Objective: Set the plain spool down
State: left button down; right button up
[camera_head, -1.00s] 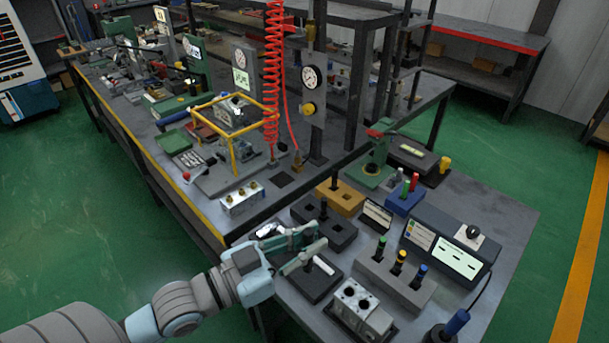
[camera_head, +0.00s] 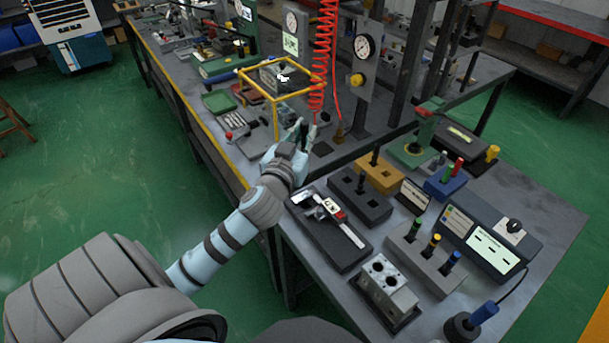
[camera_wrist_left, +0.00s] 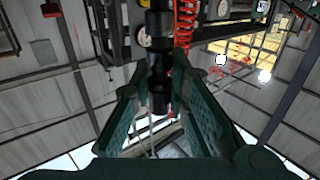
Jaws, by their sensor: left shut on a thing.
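The plain spool is a black, ribbed rod with no coloured cap. It stands between the fingers of my left gripper (camera_head: 306,138), and its dark upper part (camera_head: 304,131) shows in the head view. In the left wrist view the spool (camera_wrist_left: 159,60) is large and close, with the gripper fingers (camera_wrist_left: 160,88) shut on its lower part. The gripper is raised near the yellow-edged bench, left of the dark grey block. My wrist hides what lies just below it. My right gripper is not in view.
The dark grey block (camera_head: 345,192) and orange block (camera_head: 385,176) each hold a black rod. A grey block (camera_head: 411,257) holds rods with green, yellow and blue tops. A two-bore metal block (camera_head: 380,288) and a caliper on a black tray (camera_head: 336,249) are nearer. A yellow frame (camera_head: 277,112) stands behind.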

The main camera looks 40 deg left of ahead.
pick_arm(q)
notch_tip(320, 180, down, 20)
jog(key=b, duration=1)
jog(key=shift+d, duration=0.15)
jog(key=shift+r, duration=0.15)
jog(key=c, duration=1.6)
grip_release()
jog(key=shift+o, duration=0.2)
